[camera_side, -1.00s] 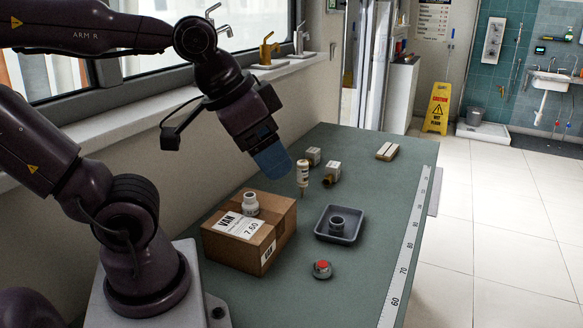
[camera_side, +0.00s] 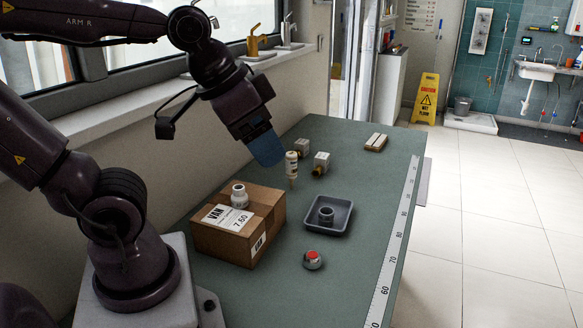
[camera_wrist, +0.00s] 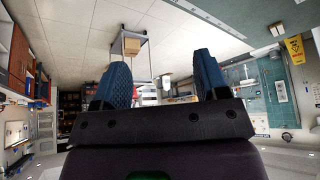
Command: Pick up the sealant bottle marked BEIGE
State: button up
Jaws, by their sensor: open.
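In the side view, a small white bottle (camera_side: 291,163) with a tan lower tip stands on the green table; its label is too small to read. A second white bottle (camera_side: 239,195) stands upright on top of a cardboard box (camera_side: 265,217). I cannot tell which of them is marked BEIGE. My gripper (camera_side: 269,155), with blue fingers, appears just left of the first bottle in the picture; whether they touch is unclear. In the wrist view my gripper (camera_wrist: 163,80) has its fingers wide apart with nothing held between them. No bottle can be made out there.
A grey tray (camera_side: 343,207) holding a dark ring (camera_side: 326,215) lies right of the box. A red-topped round part (camera_side: 313,260) sits in front. Pale blocky fittings (camera_side: 321,162) and a cream block (camera_side: 376,142) lie farther back. A ruler strip (camera_side: 396,238) runs along the right edge.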

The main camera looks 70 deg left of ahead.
jog(key=w+a+f+m, duration=0.2)
jog(key=w+a+f, duration=0.1)
jog(key=w+a, duration=0.4)
jog(key=m+y, duration=1.2)
jog(key=m, duration=0.8)
send_over(291, 156)
jog(key=d, duration=0.1)
notch_tip(291, 156, down, 15)
jog(key=shift+m, duration=0.3)
jog(key=f, duration=0.6)
jog(key=shift+s+a+f, duration=0.1)
jog(key=shift+s+f, duration=0.15)
jog(key=shift+f, duration=0.05)
jog(key=shift+x, duration=1.1)
jog(key=shift+w+a+f, duration=0.15)
jog(key=shift+a+f, duration=0.05)
jog(key=shift+a, duration=0.15)
jog(key=c, duration=0.9)
jog(key=shift+c, duration=0.8)
